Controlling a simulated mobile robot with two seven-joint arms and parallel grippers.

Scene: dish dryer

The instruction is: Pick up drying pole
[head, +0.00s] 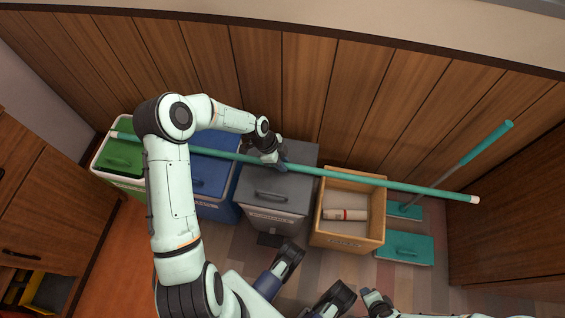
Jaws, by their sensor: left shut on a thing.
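The drying pole (385,186) is a long teal rod with pale end caps. It lies almost level across the head view, above the bins, with its right end a little lower than its left. Part of it is hidden behind my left arm. My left gripper (276,161) is shut on the pole near its middle, over the grey bin. My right gripper (332,297) is low in the view, near the bottom edge and apart from the pole; its fingers are too unclear to tell open from shut.
A green bin (106,177), a blue bin (222,208) and a grey bin (300,158) stand along the wood-panelled wall. Beside them is an open wooden box (347,243) holding a pale roll (344,214). A teal mop (470,155) leans at the right. Wooden cabinets stand at both sides.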

